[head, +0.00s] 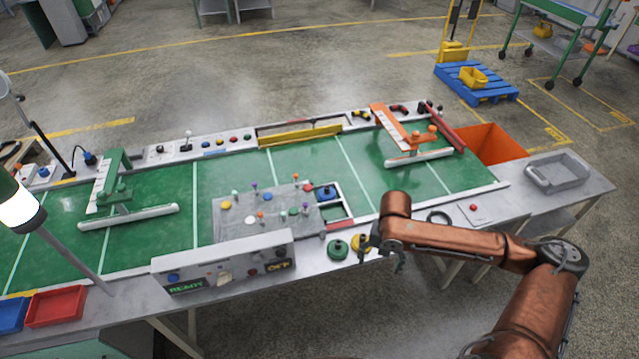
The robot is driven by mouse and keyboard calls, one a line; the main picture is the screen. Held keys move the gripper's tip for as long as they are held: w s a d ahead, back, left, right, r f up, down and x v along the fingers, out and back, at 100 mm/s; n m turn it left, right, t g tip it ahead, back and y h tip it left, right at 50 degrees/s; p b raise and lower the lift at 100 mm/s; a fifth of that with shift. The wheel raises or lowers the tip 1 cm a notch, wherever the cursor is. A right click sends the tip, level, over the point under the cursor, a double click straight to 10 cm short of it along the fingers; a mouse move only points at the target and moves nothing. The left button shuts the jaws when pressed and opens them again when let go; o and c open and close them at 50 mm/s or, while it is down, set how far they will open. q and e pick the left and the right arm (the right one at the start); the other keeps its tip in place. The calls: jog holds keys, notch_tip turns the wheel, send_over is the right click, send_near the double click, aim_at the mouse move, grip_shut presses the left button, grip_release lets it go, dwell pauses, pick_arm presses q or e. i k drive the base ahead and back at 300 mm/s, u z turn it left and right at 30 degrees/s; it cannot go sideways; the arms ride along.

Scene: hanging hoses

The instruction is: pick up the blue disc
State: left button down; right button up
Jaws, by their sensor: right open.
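The blue disc (327,193) appears to be the small round blue piece with a dark knob, at the right end of the grey pegged board. A white frame lies beside it. A green disc (338,250) and a yellow disc (359,241) lie on the table's front edge. My right gripper (381,256) is open at the front edge, just right of the yellow disc. It is nearer to me than the blue disc and apart from it. The gripper partly hides the yellow disc. My left gripper is not in view.
The pegged board (240,220) and a grey control box (225,262) stand left of the gripper. An orange-armed fixture (398,128) and an orange bin (492,143) are at the back right. A grey tray (557,172) sits far right. Green mat (300,160) is clear behind the board.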

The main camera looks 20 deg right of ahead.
aim_at(326, 194)
jog(key=i, duration=1.35)
